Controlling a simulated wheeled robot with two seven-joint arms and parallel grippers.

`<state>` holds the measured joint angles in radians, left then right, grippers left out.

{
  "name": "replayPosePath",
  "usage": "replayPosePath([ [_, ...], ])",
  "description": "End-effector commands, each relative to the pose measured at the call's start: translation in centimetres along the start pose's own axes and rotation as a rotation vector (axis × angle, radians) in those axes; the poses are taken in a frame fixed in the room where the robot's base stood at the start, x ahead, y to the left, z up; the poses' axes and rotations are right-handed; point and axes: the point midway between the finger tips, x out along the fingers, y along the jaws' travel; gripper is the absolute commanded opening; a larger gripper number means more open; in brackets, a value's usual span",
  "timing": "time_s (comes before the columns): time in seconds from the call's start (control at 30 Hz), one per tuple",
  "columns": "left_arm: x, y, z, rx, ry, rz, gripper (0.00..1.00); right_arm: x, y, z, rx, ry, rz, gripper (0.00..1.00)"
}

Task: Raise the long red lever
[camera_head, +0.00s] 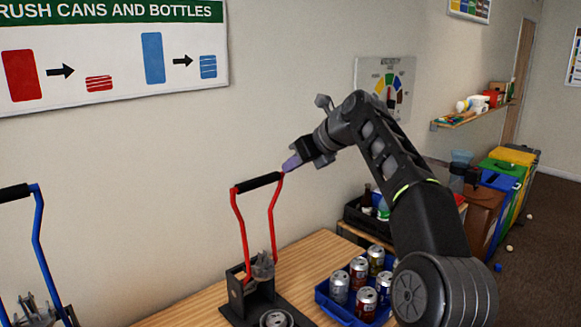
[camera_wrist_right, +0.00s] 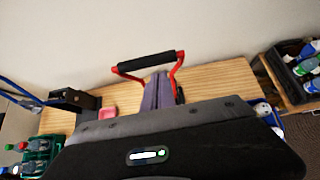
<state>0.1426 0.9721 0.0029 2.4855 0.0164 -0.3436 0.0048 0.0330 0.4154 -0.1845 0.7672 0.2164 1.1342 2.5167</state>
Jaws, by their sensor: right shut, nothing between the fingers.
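The long red lever (camera_head: 240,225) is a red bent frame with a black grip bar (camera_head: 258,182) across its top. It stands up from a black can crusher (camera_head: 250,298) on the wooden table. My right gripper (camera_head: 286,166) is shut and empty, its purple fingertips close to the right end of the grip bar; whether they touch it I cannot tell. In the right wrist view the shut fingers (camera_wrist_right: 158,90) point toward the red lever (camera_wrist_right: 175,70), just below its black grip (camera_wrist_right: 147,65). My left gripper is not in view.
A blue-levered crusher (camera_head: 42,245) stands at the left. A blue crate (camera_head: 335,310) of several cans sits right of the red-levered crusher. A black crate (camera_head: 358,222) with bottles is behind it. A wall lies behind the table (camera_head: 205,310). Coloured bins (camera_head: 513,160) stand at the right.

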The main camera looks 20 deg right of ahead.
Motion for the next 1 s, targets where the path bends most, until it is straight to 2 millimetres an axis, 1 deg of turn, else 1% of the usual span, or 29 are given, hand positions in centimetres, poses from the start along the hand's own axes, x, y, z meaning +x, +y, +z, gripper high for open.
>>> replayPosePath([
  [0.07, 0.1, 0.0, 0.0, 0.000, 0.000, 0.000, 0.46, 0.1, 0.0, -0.1, 0.000, 0.000, 0.000, 0.00],
  [0.17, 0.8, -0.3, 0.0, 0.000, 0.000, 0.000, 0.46, 0.1, -0.1, -0.5, 0.000, -0.007, -0.004, 0.00],
  [0.27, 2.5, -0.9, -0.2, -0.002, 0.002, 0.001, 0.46, -1.5, -0.6, -1.0, 0.001, -0.041, -0.021, 0.00],
  [0.33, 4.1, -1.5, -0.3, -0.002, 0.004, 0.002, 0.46, -2.5, -0.2, -2.4, 0.019, -0.064, -0.006, 0.00],
  [0.37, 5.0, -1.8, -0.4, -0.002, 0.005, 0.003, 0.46, -2.8, 0.4, -3.1, 0.037, -0.083, 0.015, 0.00],
  [0.4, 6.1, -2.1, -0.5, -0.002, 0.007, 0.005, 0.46, -3.2, 1.3, -4.0, 0.058, -0.120, 0.053, 0.00],
  [0.5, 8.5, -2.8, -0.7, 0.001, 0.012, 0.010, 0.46, -4.0, 4.1, -5.4, 0.073, -0.249, 0.148, 0.00],
  [0.6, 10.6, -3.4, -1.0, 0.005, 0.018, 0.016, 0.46, -4.8, 6.6, -6.9, 0.076, -0.415, 0.216, 0.00],
  [0.67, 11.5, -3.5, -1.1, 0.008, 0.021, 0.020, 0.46, -5.0, 7.5, -7.8, 0.084, -0.512, 0.225, 0.00],
  [0.77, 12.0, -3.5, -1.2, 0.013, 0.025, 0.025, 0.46, -4.7, 7.9, -9.3, 0.105, -0.625, 0.188, 0.00],
  [0.9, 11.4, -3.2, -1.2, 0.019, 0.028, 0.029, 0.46, -2.4, 6.9, -10.9, 0.098, -0.661, 0.082, 0.00],
  [1.0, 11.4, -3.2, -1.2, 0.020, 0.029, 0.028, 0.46, -2.5, 5.8, -10.7, 0.043, -0.673, 0.016, 0.00],
])
